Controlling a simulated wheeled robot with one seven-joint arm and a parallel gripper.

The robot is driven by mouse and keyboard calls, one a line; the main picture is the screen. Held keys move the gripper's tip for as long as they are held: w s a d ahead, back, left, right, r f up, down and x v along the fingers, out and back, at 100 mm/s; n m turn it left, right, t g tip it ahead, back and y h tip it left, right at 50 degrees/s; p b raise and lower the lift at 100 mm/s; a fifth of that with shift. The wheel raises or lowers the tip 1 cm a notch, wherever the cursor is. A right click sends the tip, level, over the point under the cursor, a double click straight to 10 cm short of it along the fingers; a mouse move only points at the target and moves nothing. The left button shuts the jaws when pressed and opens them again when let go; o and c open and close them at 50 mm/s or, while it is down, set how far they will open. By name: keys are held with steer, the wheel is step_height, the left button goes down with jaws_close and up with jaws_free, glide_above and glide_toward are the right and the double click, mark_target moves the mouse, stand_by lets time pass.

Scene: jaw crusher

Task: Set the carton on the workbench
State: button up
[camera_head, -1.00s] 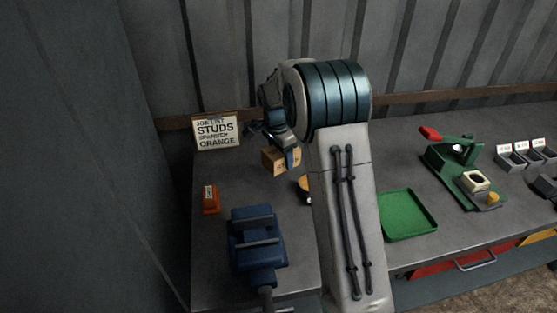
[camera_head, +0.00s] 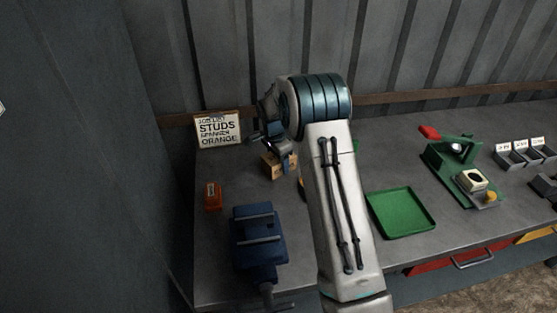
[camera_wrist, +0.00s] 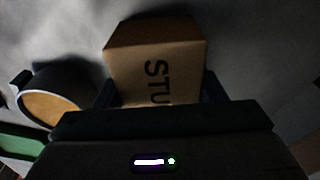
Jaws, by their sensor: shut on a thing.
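The carton (camera_head: 270,165) is a small brown box, held by my gripper (camera_head: 281,160) over the back left part of the workbench (camera_head: 335,283). In the wrist view the carton (camera_wrist: 155,70) sits between the fingers, with part of the lettering "STU" on the side facing the camera. My gripper is shut on it. The carton is close to the grey bench top; I cannot tell whether its underside touches. My arm hides part of the bench to the right of the carton.
A job list sign (camera_head: 219,129) stands behind and left. A blue vise (camera_head: 258,240) and a small orange box (camera_head: 213,196) are in front. A green tray (camera_head: 402,212) and green press (camera_head: 455,160) are to the right. A round container (camera_wrist: 55,105) is beside the carton.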

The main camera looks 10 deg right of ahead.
steer(key=shift+f, duration=0.1)
steer(key=o, duration=1.4)
steer(key=shift+c, duration=0.2)
